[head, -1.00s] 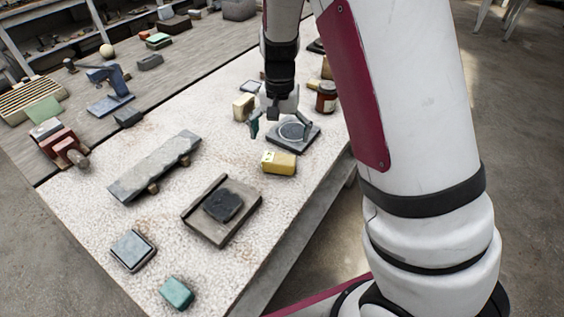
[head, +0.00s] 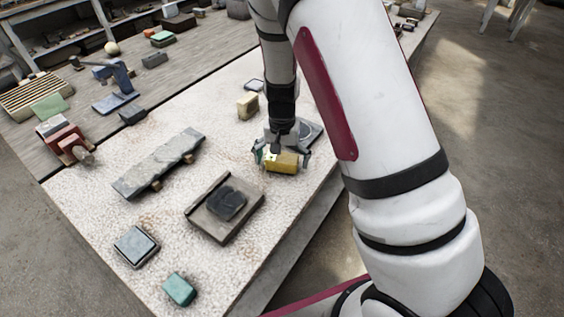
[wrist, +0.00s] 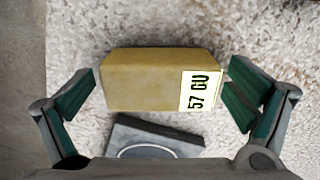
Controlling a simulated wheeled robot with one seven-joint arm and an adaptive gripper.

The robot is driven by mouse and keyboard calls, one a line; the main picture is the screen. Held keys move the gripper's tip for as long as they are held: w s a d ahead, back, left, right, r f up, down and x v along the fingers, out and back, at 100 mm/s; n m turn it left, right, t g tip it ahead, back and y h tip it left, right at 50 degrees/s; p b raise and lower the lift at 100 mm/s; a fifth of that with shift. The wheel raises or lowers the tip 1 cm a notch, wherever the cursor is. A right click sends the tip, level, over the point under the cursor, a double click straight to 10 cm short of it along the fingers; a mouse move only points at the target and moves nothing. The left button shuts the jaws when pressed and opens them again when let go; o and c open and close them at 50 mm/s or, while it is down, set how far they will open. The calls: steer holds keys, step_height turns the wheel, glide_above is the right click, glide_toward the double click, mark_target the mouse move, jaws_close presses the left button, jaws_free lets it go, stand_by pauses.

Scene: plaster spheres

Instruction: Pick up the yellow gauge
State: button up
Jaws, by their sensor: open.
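The yellow gauge (head: 283,163) is a small yellow block lying on the speckled pale tabletop, near its right edge. In the wrist view the yellow gauge (wrist: 150,80) shows a white label with dark print, "57 GU", at its right end. My gripper (head: 281,158) is right over it in the head view and partly covers it. In the wrist view my gripper (wrist: 162,98) is open, one green-padded finger at each end of the block. A gap shows at the right finger; the left finger is very close, and I cannot tell if it touches.
A grey plate with a round mark (wrist: 150,140) lies just beside the gauge. A dark pad on a board (head: 225,208) and a long stone slab (head: 160,163) lie to the left. The tabletop (head: 235,150) left of the gauge is bare.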

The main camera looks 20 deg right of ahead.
mark_target(281, 157)
steer(key=shift+c, duration=0.5)
steer(key=c, duration=1.4)
steer(key=shift+r, duration=0.1)
steer(key=shift+r, duration=0.55)
step_height(281, 157, up, 2)
steer(key=shift+r, duration=0.2)
steer(key=s+r, duration=0.1)
steer(key=s, duration=1.5)
steer(key=shift+d+r, duration=0.15)
steer(key=shift+d, duration=0.25)
